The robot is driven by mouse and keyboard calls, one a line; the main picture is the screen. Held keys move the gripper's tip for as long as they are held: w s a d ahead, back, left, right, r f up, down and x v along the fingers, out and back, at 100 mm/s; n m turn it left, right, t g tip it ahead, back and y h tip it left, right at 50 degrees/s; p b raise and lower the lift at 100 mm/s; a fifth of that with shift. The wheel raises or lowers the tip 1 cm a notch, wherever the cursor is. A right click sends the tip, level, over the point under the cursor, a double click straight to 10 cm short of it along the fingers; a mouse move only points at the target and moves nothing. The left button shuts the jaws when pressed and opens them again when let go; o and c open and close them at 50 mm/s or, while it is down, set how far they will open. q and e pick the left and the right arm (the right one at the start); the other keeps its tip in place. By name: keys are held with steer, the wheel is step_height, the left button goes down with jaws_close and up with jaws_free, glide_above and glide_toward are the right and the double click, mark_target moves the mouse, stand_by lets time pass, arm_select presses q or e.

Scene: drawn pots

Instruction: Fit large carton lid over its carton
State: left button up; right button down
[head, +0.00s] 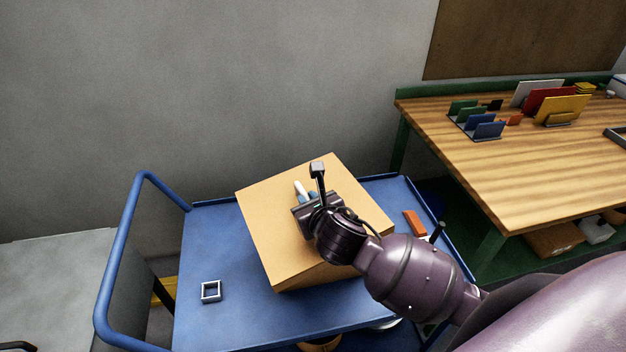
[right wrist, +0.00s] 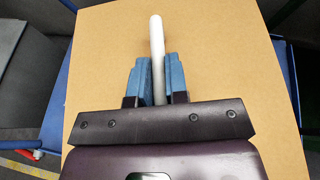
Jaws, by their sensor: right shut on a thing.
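The large tan carton lid (head: 270,215) is above the blue cart top, turned at an angle to the cart's edges. It fills most of the right wrist view (right wrist: 220,50). A white bar-like handle (head: 299,187) stands out from its top face. My right gripper (head: 307,195) is shut on this handle; the right wrist view shows the blue fingers (right wrist: 159,80) on both sides of the white handle (right wrist: 157,45). A darker tan side shows below the lid's near edge. I cannot tell whether this is the lid's rim or the carton beneath. My left gripper is not in view.
The blue cart (head: 245,325) has a tube handle (head: 120,250) at left. A small pale square frame (head: 211,291) and an orange block (head: 414,223) lie on it. A wooden table (head: 480,170) with coloured stands is at right. A grey wall is behind.

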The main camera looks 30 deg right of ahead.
mark_target(314, 183)
steer(key=w+d+m+h, duration=0.1)
steer(key=w+d, duration=0.1)
steer(key=w+d+m+h+p, duration=0.1)
steer(key=w, duration=0.1)
steer(key=shift+w+d+m+g, duration=0.3)
steer(key=shift+w+d, duration=0.1)
steer(key=shift+w+d+f+h+p, duration=0.25)
steer(key=shift+d+f+h+p, duration=0.1)
steer(key=shift+d, duration=0.2)
steer(key=shift+m, duration=0.3)
steer(key=shift+f+b, duration=1.25)
steer(key=shift+f, duration=1.65)
steer(key=shift+f, duration=0.55)
steer(key=c, duration=1.1)
jaws_free()
